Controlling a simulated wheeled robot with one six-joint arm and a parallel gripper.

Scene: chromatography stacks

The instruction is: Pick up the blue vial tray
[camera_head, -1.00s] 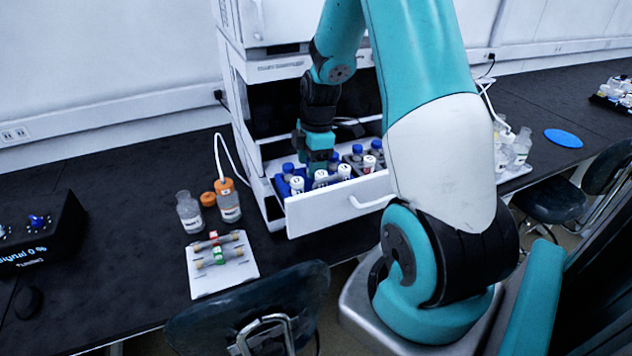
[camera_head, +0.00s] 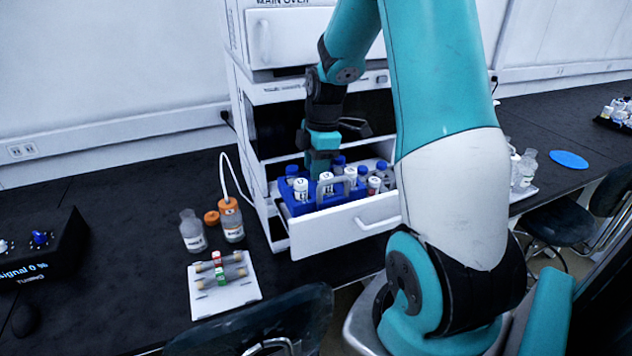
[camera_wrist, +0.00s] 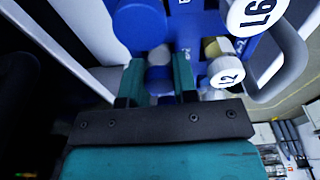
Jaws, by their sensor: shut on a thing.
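The blue vial tray (camera_head: 314,203) is in the open white drawer's area, with its rim and vials standing higher than the drawer front. It holds several vials with blue caps or white numbered tops. A grey arched handle shows beside the vials.
The white drawer (camera_head: 345,229) sticks out of the instrument stack, whose upper unit (camera_head: 290,38) overhangs behind my arm. More bottles stand at the drawer's right. A chair stands in front.

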